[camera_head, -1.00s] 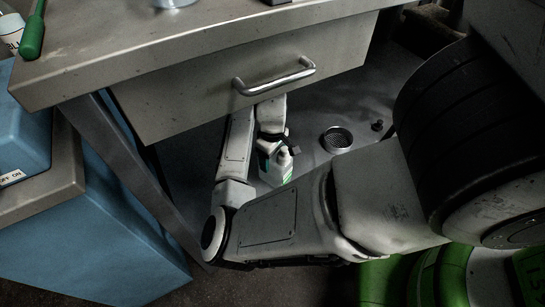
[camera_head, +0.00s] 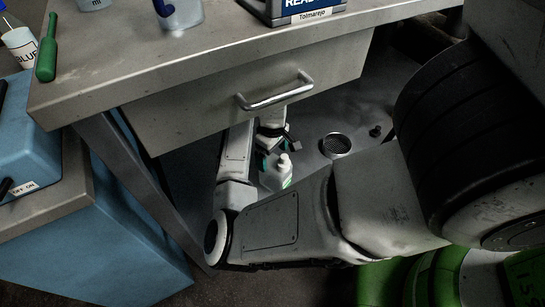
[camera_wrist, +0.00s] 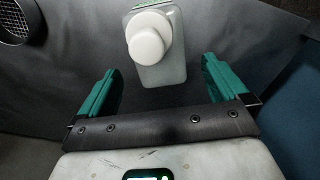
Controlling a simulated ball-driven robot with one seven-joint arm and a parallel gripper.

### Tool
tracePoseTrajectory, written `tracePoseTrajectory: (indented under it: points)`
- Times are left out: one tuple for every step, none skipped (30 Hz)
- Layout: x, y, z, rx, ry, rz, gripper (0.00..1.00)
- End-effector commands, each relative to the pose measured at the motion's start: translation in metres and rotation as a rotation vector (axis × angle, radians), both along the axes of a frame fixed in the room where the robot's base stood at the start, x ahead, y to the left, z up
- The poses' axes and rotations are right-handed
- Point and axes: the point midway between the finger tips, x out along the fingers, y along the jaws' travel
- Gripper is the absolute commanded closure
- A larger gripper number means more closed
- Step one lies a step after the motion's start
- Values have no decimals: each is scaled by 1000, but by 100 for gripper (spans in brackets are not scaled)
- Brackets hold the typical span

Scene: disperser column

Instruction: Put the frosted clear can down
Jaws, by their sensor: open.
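The frosted clear can (camera_wrist: 158,68) is a pale, translucent container with a white cap and a green-edged label. In the head view the can (camera_head: 277,175) stands upright on the grey lower surface below the drawer. My gripper (camera_wrist: 160,76) has its two green fingers spread wide, one on each side of the can in the wrist view, with visible gaps to it.
A round mesh grate (camera_head: 336,145) and a small dark knob (camera_head: 375,131) are right of the can. The drawer (camera_head: 215,105) with its metal handle (camera_head: 275,92) overhangs the arm. A table leg (camera_head: 120,170) and blue cabinet (camera_head: 95,255) stand left.

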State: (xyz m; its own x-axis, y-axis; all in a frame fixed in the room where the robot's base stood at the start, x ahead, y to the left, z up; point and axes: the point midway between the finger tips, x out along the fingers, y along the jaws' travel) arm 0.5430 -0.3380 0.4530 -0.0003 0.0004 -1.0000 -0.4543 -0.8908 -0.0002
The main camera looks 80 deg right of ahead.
Motion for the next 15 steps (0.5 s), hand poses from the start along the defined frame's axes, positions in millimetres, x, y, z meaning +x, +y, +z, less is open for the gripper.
tracePoseTrajectory:
  points:
    - [0, 0, 10, -1, 0, 0, 0]
    - [-1, 0, 14, 0, 1, 0, 0]
    - [-1, 0, 17, 0, 0, 0, 0]
    - [0, 0, 20, -1, 0, 0, 0]
    - [0, 0, 21, -1, 0, 0, 0]
    - [0, 0, 23, -1, 0, 0, 0]
    - [0, 0, 24, 0, 0, 0, 0]
    - [0, 0, 24, 0, 0, 0, 0]
    - [0, 0, 25, 1, 0, 0, 0]
    - [0, 0, 25, 1, 0, 0, 0]
    - [0, 0, 24, 1, 0, 0, 0]
    - [0, 0, 24, 1, 0, 0, 0]
    - [0, 0, 24, 1, 0, 0, 0]
    - [0, 0, 24, 1, 0, 0, 0]
    - [0, 0, 24, 1, 0, 0, 0]
